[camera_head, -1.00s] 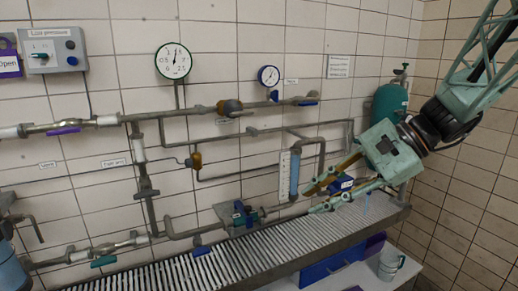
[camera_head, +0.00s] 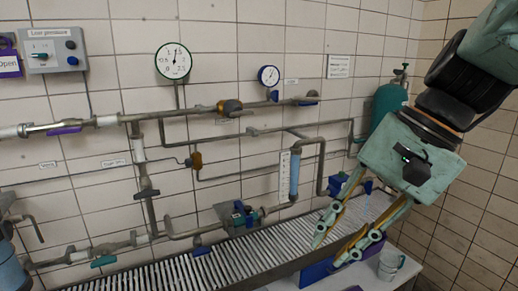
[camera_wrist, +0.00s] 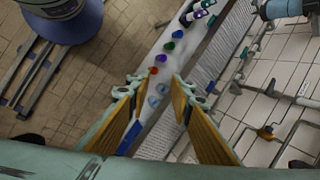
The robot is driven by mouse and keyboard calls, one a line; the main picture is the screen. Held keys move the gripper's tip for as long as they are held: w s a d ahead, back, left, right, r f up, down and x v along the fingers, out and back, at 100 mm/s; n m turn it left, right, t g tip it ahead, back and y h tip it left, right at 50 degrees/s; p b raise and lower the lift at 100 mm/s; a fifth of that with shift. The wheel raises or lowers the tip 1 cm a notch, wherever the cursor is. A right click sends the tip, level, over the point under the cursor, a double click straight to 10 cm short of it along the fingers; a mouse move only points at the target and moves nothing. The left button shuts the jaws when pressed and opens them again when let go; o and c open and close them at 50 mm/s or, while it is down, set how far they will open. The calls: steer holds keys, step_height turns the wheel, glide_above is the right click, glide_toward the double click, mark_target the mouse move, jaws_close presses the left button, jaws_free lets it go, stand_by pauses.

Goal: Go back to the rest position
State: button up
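My gripper (camera_head: 328,251) is green with yellow-brown finger pads. In the head view it hangs at the right, in front of the grated bench, with its fingers pointing down and left. It is open and nothing shows between its pads. In the wrist view its two fingertips (camera_wrist: 156,84) are apart, with the white shelf and its small coloured objects seen beyond them. No object of the task is named.
Grey pipes with valves run along the tiled wall above the grated bench (camera_head: 232,249). A green cylinder (camera_head: 388,104) stands behind my gripper. A white cup (camera_head: 389,265) stands on the lower shelf. A blue box (camera_head: 345,184) is at the bench's right end.

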steer(key=s+d+n+t+h, duration=0.1)
steer(key=s+d+n+h, duration=0.1)
steer(key=s, duration=0.5)
steer(key=s+d+n+t+h, duration=0.1)
steer(key=s+d+n+h, duration=0.2)
steer(key=s, duration=0.4)
steer(key=shift+s+d+r+n+t, duration=0.3)
steer(key=shift+d+n, duration=0.4)
steer(key=shift+d, duration=0.55)
steer(key=shift+w, duration=0.1)
